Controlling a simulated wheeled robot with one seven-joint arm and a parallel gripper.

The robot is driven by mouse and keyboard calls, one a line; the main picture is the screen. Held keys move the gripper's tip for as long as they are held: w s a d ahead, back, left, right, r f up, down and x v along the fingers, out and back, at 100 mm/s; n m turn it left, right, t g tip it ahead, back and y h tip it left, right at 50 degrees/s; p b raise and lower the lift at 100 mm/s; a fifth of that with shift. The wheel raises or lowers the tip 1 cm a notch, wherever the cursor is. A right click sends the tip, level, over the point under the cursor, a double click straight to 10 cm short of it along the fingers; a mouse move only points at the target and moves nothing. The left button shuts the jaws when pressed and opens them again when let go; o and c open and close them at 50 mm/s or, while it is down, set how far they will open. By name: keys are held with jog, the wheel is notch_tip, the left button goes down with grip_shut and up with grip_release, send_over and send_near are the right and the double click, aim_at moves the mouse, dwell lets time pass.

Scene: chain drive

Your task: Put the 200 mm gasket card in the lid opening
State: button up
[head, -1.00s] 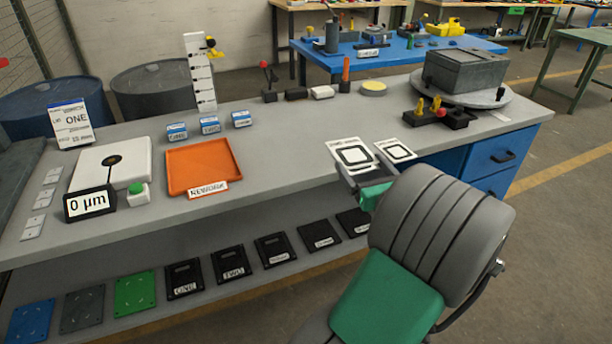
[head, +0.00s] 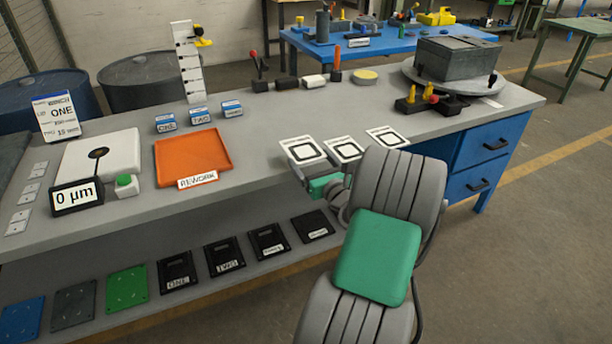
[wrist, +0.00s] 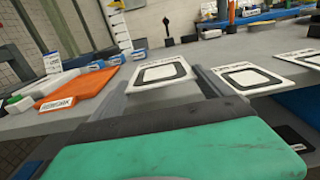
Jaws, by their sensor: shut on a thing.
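A white gasket card (head: 303,151) with a black square ring is in my gripper (head: 302,172), over the bench's front edge. My gripper is shut on its near side. In the wrist view the held card (wrist: 160,75) lies level ahead of the fingers; its print is too small to read. Two similar cards, the middle card (head: 343,149) and the right card (head: 388,137), lie at the front edge, right of my gripper. A grey box with a lid (head: 458,64) stands on a round turntable (head: 412,70) at the back right. I cannot make out the lid opening.
An orange tray (head: 192,158) marked REWORK lies to the left. A black fixture with yellow pegs and a red knob (head: 432,104) stands before the turntable. A lever, small blocks and a yellow disc (head: 364,77) line the back edge. The middle bench top is clear.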

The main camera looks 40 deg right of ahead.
aim_at(302, 168)
jog(key=f, duration=0.1)
jog(key=w+f, duration=0.1)
jog(key=f, duration=0.1)
jog(key=w+f+b, duration=0.1)
jog(key=f, duration=0.1)
jog(key=shift+w+f, duration=0.1)
jog(key=shift+f, duration=0.1)
jog(key=shift+r, duration=0.15)
jog(key=o, duration=1.1)
jog(key=shift+f, duration=0.2)
jog(key=shift+f+b, duration=0.15)
jog(key=shift+b, duration=0.15)
